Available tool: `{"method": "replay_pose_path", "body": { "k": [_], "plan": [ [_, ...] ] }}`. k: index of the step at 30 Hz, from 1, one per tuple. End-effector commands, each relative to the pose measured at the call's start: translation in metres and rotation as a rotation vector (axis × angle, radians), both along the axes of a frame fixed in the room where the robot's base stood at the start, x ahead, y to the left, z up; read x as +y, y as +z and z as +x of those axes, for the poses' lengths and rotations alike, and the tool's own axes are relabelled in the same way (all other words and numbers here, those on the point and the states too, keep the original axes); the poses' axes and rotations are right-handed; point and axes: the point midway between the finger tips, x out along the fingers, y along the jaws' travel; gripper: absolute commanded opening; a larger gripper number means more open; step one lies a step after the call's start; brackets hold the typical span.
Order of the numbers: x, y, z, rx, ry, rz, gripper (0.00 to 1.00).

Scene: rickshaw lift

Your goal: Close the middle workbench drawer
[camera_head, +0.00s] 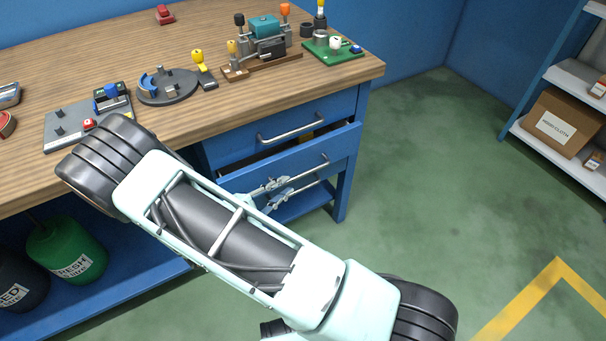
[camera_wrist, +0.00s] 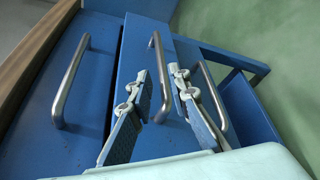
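The middle drawer (camera_head: 345,144) of the blue workbench is pulled out partway, with a dark gap above its front. Its front (camera_wrist: 133,58) also shows in the wrist view with a metal bar handle (camera_wrist: 157,55). My gripper (camera_head: 275,190) is at this handle, its fingers apart. In the wrist view my gripper (camera_wrist: 162,76) has one finger on each side of the handle; I cannot tell whether either touches it. My arm hides the left part of the drawer in the head view.
The top drawer (camera_head: 250,140) with its handle (camera_head: 291,125) is above. Another handle (camera_wrist: 214,100) is below the middle one. Fixtures and a green board (camera_head: 322,55) stand on the wooden benchtop (camera_head: 215,25). The green floor (camera_head: 430,170) to the right is clear.

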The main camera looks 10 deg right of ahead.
Motion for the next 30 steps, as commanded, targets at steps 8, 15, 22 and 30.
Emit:
{"method": "replay_pose_path", "body": {
  "k": [8,15,22,30],
  "plan": [
    [-0.044,-0.013,0.031,-0.001,-0.006,0.0,0.17],
    [-0.066,-0.019,0.048,0.0,-0.005,0.003,0.17],
    [-0.07,-0.019,0.052,-0.001,-0.003,0.002,0.17],
    [-0.07,-0.019,0.052,-0.001,-0.004,0.003,0.03]
  ]
}}
